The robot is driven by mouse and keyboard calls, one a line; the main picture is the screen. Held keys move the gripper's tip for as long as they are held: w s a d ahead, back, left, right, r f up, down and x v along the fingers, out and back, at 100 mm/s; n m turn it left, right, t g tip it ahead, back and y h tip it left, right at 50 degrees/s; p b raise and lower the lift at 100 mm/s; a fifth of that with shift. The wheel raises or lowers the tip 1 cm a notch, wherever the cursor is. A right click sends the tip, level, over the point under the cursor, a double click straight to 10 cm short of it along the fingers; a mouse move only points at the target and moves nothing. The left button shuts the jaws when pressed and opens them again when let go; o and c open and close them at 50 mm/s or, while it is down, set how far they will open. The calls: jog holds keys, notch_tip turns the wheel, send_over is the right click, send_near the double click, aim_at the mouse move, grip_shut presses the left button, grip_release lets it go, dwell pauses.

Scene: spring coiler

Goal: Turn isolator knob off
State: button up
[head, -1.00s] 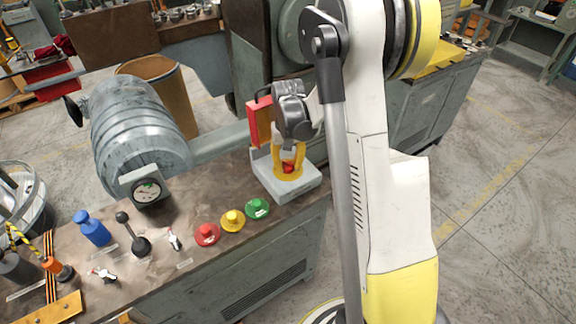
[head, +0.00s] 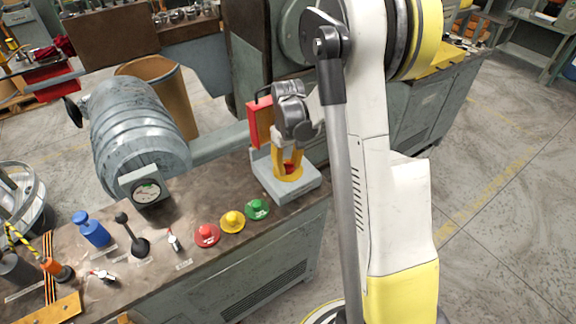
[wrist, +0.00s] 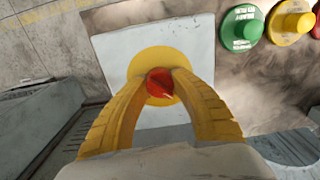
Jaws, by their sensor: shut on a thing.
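The isolator knob (wrist: 160,83) is red and sits on a round yellow plate (wrist: 152,58) on a pale grey box (wrist: 115,48) in the wrist view. In the head view the box (head: 303,187) stands on the bench, and only a little of the red knob (head: 290,168) shows between the fingers. My gripper (wrist: 161,85) points down at the knob, its two yellow fingers shut on the knob from both sides. In the head view my gripper (head: 289,165) is over the box.
Green (head: 257,209), yellow (head: 232,221) and red (head: 207,235) push buttons stand on the bench left of the box. A red panel (head: 261,122) rises behind the box. A large grey cylinder (head: 135,130) with a dial (head: 147,191) is at the left.

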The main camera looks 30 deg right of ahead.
aim_at(288, 163)
jog(key=o, duration=1.2)
jog(key=shift+o, duration=0.2)
notch_tip(288, 163, up, 12)
